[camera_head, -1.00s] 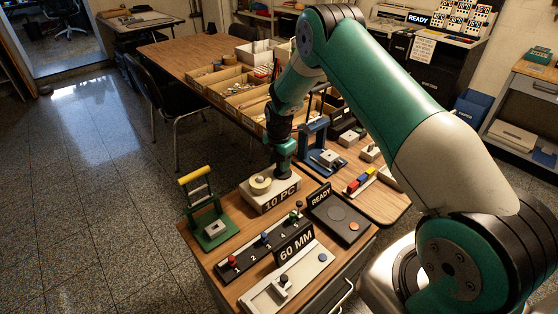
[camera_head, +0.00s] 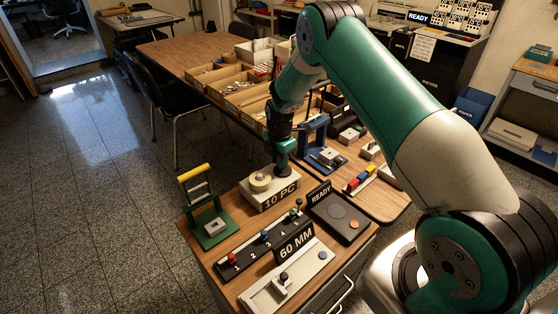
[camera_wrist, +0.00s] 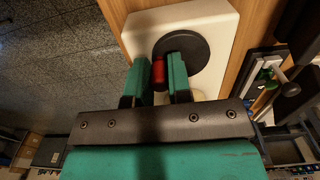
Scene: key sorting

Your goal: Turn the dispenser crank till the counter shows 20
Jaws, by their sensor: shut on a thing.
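The dispenser (camera_head: 290,186) is a cream box near the back edge of the small wooden table, with a dark sign (camera_head: 280,197) reading 10 PC on its front. A pale round part stands on its top. In the wrist view the cream body (camera_wrist: 217,22) carries a black crank disc (camera_wrist: 197,50) with a red knob (camera_wrist: 158,73). My gripper (camera_wrist: 161,62) is shut on the red knob, one green finger on each side. In the head view my gripper (camera_head: 282,170) is at the dispenser's top; the crank is hidden there.
A green stand with a yellow handle (camera_head: 194,172) stands left of the dispenser. A black slider panel (camera_head: 262,243), a 60 MM sign (camera_head: 294,241) and a READY pad (camera_head: 340,216) lie in front. A blue press (camera_head: 314,135) stands behind to the right.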

